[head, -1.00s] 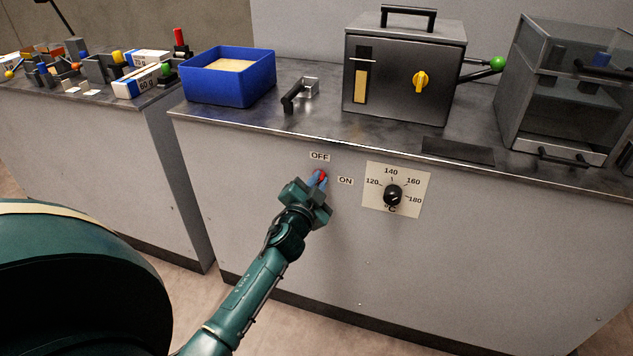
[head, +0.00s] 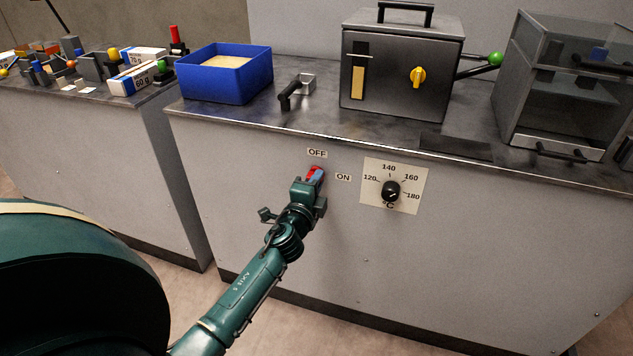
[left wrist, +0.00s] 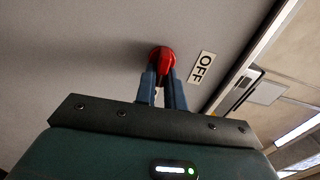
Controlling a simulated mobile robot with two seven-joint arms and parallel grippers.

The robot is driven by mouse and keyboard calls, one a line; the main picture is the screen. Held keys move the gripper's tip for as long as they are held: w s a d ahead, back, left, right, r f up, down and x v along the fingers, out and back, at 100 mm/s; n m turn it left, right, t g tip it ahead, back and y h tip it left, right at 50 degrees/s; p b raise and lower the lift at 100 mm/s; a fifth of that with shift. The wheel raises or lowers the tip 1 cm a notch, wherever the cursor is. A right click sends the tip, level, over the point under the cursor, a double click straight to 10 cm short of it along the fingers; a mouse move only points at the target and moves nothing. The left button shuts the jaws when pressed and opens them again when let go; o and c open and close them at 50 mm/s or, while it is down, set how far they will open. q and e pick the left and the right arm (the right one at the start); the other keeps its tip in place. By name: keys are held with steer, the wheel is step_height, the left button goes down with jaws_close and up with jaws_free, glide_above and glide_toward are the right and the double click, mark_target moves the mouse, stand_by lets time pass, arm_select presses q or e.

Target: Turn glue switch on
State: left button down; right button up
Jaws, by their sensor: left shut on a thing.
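The red glue switch (head: 311,173) is on the grey front panel of the cabinet, below the OFF label (head: 317,153) and left of the ON label (head: 343,177). My left gripper (head: 317,178) is shut on it, with blue fingers partly covering it. In the left wrist view the red switch knob (left wrist: 162,57) sits between the two fingertips (left wrist: 162,76), and the OFF label (left wrist: 201,67) is just right of it. The ON label is not seen there. The exact angle of the lever is hard to tell. My right gripper is not in view.
A black temperature dial (head: 391,191) on a pale plate is right of the switch. Above, the worktop carries a blue bin (head: 225,82), a black-handled lever (head: 291,92) and a grey machine (head: 400,75). The panel around the switch is otherwise flat and clear.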

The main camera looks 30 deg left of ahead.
arm_select(q)
steer(key=shift+m, duration=0.4)
steer(key=c, duration=1.5)
jaws_free()
steer(key=v, duration=1.3)
steer(key=shift+s, duration=0.1)
